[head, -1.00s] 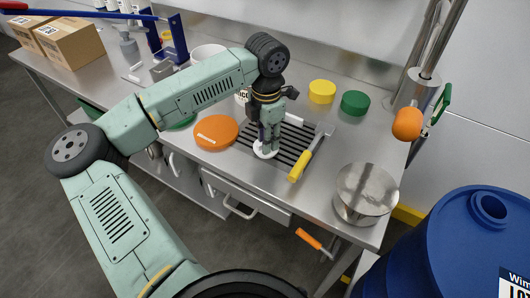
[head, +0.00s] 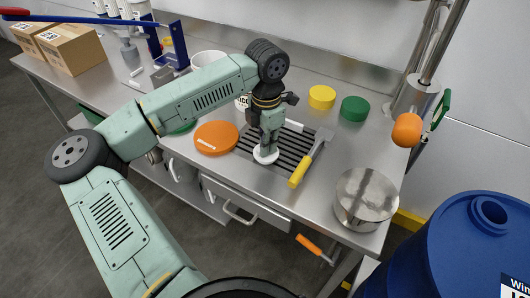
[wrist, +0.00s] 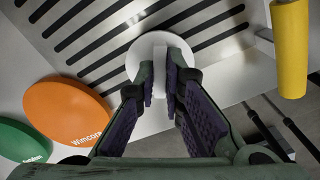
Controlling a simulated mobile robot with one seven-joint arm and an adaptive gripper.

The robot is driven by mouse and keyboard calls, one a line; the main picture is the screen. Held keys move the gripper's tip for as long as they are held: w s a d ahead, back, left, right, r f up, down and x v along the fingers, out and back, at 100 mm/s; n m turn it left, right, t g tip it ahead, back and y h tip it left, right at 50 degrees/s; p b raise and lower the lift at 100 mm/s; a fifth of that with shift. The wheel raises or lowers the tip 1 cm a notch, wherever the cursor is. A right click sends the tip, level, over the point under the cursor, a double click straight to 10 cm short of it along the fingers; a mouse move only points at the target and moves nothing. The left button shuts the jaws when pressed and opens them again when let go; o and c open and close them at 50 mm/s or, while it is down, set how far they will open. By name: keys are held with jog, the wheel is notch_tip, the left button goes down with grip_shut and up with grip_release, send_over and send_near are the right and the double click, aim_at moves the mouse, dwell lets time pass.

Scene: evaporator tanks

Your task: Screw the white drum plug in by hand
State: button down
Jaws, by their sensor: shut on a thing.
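The white drum plug (head: 265,156) is a round disc with a raised bar across its middle. It lies on the slotted drain area of the steel bench. In the wrist view the plug (wrist: 138,62) shows beyond my fingertips, with its bar between them. My gripper (head: 267,148) points down from above and is shut on that bar; in the wrist view its two fingers (wrist: 161,78) stand on either side of it. The blue drum (head: 450,255) stands at the lower right, with a round bung opening (head: 489,212) in its top.
A yellow-handled scraper (head: 311,160) lies just right of the plug and an orange lid (head: 216,138) lies left. Yellow (head: 322,97) and green (head: 355,108) lids lie behind. A steel pot (head: 366,197) and an orange-ended post (head: 407,130) stand towards the drum.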

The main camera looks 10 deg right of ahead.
jog(key=shift+r, duration=0.1)
jog(key=shift+r+p, duration=1.45)
jog(key=shift+r, duration=1.95)
notch_tip(320, 180, down, 3)
jog(key=b, duration=0.2)
jog(key=shift+r+b, duration=0.15)
jog(key=shift+b, duration=0.2)
jog(key=shift+r, duration=0.15)
